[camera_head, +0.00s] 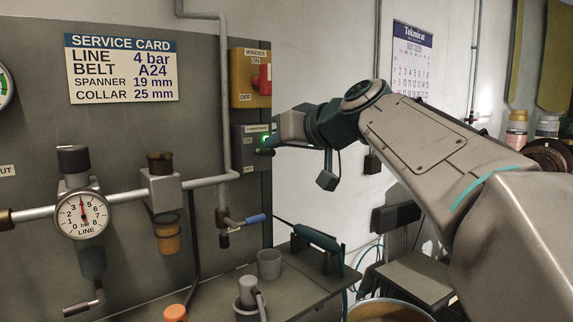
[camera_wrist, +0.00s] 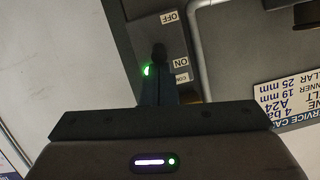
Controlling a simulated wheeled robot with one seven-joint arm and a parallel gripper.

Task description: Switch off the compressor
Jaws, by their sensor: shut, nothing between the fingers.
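The compressor switch box (camera_head: 250,160) is a small grey box on the panel's right edge, with ON above OFF. A green lamp (camera_head: 266,140) glows near ON. A dark lever (camera_head: 265,152) sticks out by it. My gripper (camera_head: 275,145) is shut and empty, its tips close in front of the box. In the wrist view the box (camera_wrist: 190,38) appears upside down, OFF at the top. My shut fingers (camera_wrist: 158,88) reach toward a dark round knob (camera_wrist: 159,50) beside ON. The green lamp (camera_wrist: 148,70) is partly hidden by them. I cannot tell whether they touch the lever.
A grey pipe (camera_head: 225,90) runs down left of the boxes. A blue-handled valve (camera_head: 256,219) is below. A bench (camera_head: 290,285) holds cups and a teal tool (camera_head: 318,238).

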